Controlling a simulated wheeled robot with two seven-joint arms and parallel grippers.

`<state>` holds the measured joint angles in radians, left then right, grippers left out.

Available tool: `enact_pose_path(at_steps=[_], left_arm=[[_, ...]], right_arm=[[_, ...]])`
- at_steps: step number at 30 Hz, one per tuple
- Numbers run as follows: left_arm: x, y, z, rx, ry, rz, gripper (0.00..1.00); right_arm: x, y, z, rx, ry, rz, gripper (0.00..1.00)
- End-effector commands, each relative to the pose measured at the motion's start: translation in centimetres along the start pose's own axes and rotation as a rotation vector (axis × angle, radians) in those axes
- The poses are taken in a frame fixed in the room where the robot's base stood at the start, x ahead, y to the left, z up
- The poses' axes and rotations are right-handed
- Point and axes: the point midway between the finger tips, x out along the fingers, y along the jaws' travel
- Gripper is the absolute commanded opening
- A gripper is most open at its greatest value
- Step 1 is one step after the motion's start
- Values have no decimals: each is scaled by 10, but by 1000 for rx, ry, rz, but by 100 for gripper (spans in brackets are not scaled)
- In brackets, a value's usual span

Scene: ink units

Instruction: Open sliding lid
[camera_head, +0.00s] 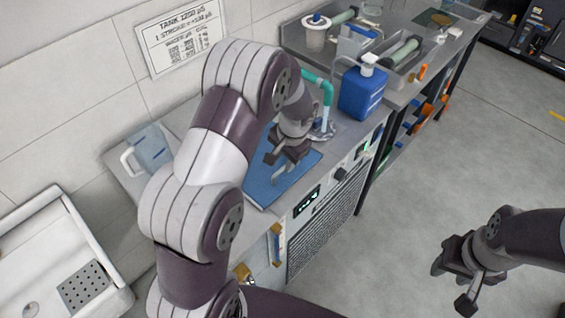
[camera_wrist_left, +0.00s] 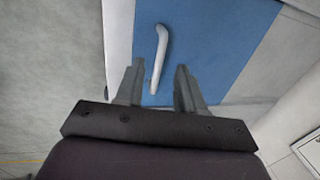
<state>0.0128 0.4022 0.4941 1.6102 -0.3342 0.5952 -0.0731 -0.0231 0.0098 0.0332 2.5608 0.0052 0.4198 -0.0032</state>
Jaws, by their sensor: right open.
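The sliding lid is a flat blue panel (camera_head: 262,186) on top of the ink unit, partly hidden behind my left arm. It also fills the upper middle of the left wrist view (camera_wrist_left: 215,40). A pale curved handle (camera_wrist_left: 162,45) stands on it; its lower end shows between my left fingers in that view. My left gripper (camera_head: 285,160) is over the lid, and its two fingers are apart in the left wrist view (camera_wrist_left: 158,78). Whether they are level with the handle I cannot tell. My right gripper (camera_head: 452,285) is open and empty over the floor at right.
A blue pump bottle (camera_head: 362,92) and a teal pipe (camera_head: 327,92) stand just behind the lid. A clear jug (camera_head: 150,148) stands on the counter left of my arm. A white sink (camera_head: 50,235) is at lower left. The floor (camera_head: 440,170) at right is clear.

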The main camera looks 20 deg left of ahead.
Motion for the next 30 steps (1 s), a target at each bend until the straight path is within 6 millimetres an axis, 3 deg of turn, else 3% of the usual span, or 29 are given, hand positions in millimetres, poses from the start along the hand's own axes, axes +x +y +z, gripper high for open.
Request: enact_pose_path(at_steps=[6, 15, 16, 19, 26, 30], left_arm=[[32, 0, 0, 1, -1, 0, 38], [38, 0, 0, 0, 2, 0, 38], [38, 0, 0, 0, 2, 0, 35], [37, 0, 0, -1, 2, 0, 2], [38, 0, 0, -1, 2, 0, 0], [39, -12, 0, -3, 2, 0, 0]], right_arm=[[-3, 0, -1, 0, 0, 0, 43], [-3, 0, -1, 0, 0, 0, 43], [-3, 0, -1, 0, 0, 0, 43], [-3, 0, -1, 0, 0, 0, 43], [-3, 0, -1, 0, 0, 0, 43], [-6, 0, -1, 0, 0, 0, 43]])
